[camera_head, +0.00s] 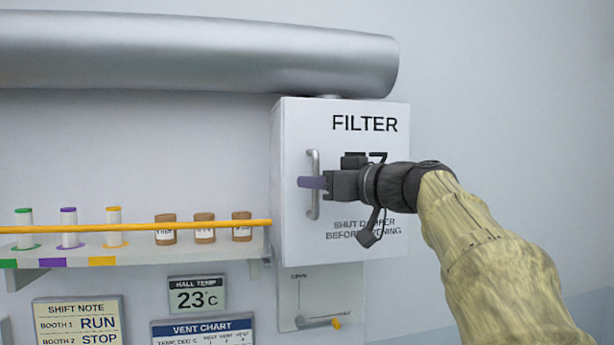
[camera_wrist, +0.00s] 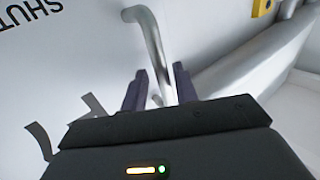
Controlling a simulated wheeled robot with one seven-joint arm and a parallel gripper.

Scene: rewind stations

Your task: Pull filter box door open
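The white filter box (camera_head: 292,235) hangs on the wall, marked "FILTER". Its front door (camera_head: 375,245) looks closed, with no gap that I can see. A vertical metal bar handle (camera_head: 314,158) is on the door's left side. My gripper (camera_head: 308,183) is at the handle's middle. In the wrist view the handle (camera_wrist: 153,38) runs between the two dark fingers of my gripper (camera_wrist: 160,82), with a gap visible beside it. The fingers look open around the handle. My gripper hides part of the door lettering.
A large metal duct (camera_head: 200,55) runs above the box. A shelf (camera_head: 150,252) with a yellow rail (camera_head: 130,227) and several small containers is at left. Below the box is a lever with a yellow-orange knob (camera_head: 336,324). The wall at right is bare.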

